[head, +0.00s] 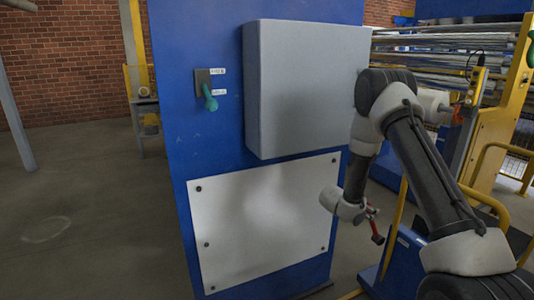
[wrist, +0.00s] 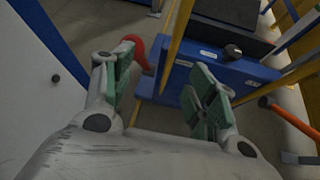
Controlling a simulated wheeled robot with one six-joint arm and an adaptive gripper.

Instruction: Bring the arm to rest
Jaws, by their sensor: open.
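My gripper (wrist: 165,85) shows in the wrist view with its two green-padded fingers spread wide. Nothing is held between them. In the head view my arm reaches up from the lower right, bends near the grey cabinet and comes down to my wrist in front of the white panel's right edge.
A blue column bears a grey cabinet (head: 305,85), a white panel (head: 265,220) and a green-handled switch (head: 210,97). A blue box (wrist: 225,75) and yellow rails stand close by my gripper. Metal rollers (head: 440,42) lie at the right. Floor at the left is clear.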

